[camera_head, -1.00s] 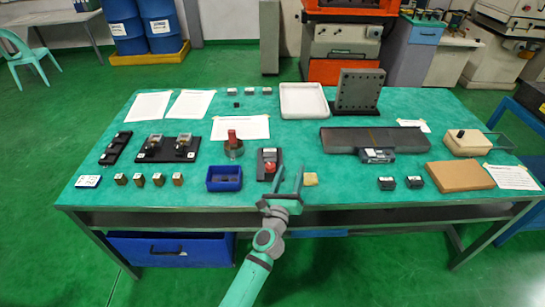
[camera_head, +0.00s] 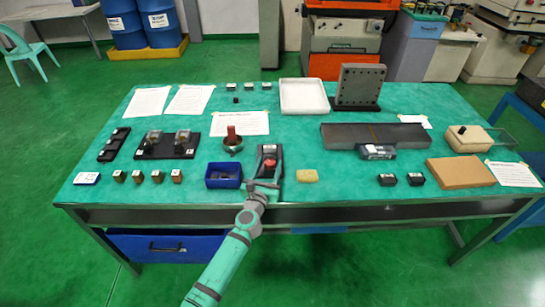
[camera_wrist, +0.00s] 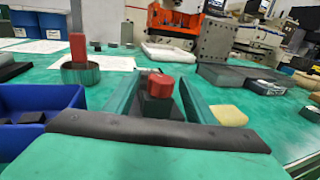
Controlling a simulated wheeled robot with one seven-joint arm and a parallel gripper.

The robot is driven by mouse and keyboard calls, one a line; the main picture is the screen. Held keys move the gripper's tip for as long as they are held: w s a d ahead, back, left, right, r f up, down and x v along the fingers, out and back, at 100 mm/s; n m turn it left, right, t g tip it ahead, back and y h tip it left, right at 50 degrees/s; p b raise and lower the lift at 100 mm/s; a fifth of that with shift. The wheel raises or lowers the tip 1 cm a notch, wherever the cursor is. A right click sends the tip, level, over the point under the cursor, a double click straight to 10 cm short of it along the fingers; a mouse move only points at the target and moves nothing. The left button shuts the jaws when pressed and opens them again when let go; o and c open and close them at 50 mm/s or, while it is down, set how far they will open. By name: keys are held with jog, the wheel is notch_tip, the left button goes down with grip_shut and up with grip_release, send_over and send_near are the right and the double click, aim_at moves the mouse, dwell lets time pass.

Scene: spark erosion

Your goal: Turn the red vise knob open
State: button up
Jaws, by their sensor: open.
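The red vise knob (camera_head: 269,162) sits on a small dark vise (camera_head: 267,150) near the front middle of the table. In the wrist view the knob (camera_wrist: 159,84) is a red block on a dark stem, near the middle. My gripper (camera_head: 268,165) is open, low over the table's front edge. Its two green fingers (camera_wrist: 158,98) reach forward on the left and right of the knob, with a gap visible on each side. The lower part of the vise is hidden behind my gripper.
A blue bin (camera_head: 223,176) stands close on the left. A red block in a round metal cup (camera_head: 232,142) is behind it. A yellow sponge (camera_head: 307,176) lies to the right, with bare table around it. A white tray (camera_head: 304,96) is further back.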

aim_at(271, 160)
jog(key=shift+x, duration=2.55)
jog(key=shift+d, duration=0.15)
jog(key=c, duration=1.1)
